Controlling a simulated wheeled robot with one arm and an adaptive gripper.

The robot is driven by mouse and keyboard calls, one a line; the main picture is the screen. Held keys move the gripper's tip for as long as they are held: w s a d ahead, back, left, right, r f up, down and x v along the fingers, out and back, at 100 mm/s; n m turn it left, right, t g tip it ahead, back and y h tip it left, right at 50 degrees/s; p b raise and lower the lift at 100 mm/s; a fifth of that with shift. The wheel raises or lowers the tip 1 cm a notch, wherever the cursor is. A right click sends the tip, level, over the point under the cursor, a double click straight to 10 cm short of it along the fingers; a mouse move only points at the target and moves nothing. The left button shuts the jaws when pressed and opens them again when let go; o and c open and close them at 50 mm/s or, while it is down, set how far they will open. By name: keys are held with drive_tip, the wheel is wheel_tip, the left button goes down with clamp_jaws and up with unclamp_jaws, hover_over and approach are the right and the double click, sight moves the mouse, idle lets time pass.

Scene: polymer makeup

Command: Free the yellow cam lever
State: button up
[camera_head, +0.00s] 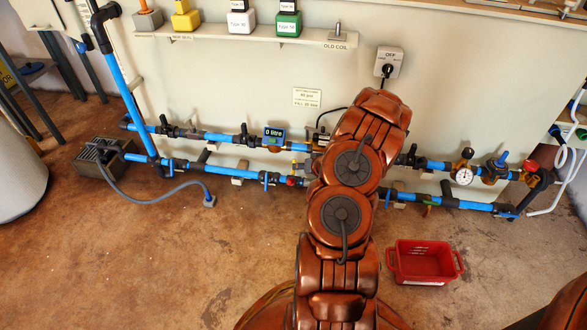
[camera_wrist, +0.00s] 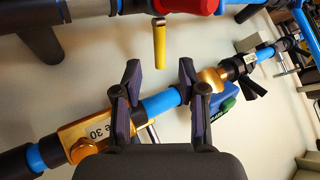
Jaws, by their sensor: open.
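The yellow cam lever (camera_wrist: 159,45) sticks out from beside a red fitting (camera_wrist: 188,6) on the pipe at the top of the wrist view. In the head view a small yellow piece (camera_head: 294,165) shows above a red part on the lower pipe; it looks like the same lever. My gripper (camera_wrist: 160,72) is open and empty. Its two dark fingers stand apart, with the lever's free end just beyond and between their tips in the picture. I cannot tell the depth gap. In the head view my arm hides the gripper.
Behind the fingers runs a second blue pipe (camera_wrist: 160,104) with a brass fitting (camera_wrist: 90,140) and a blue-green meter (camera_wrist: 222,108). A shelf (camera_head: 265,37) hangs above the pipes. A red crate (camera_head: 424,278) stands on the floor at right. A grey hose (camera_head: 160,202) lies at left.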

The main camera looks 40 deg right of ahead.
drive_tip(key=shift+b+x, duration=1.4)
drive_tip(key=shift+x, duration=2.5)
drive_tip(key=shift+s, duration=0.1)
drive_tip(key=shift+c, duration=0.3)
clamp_jaws()
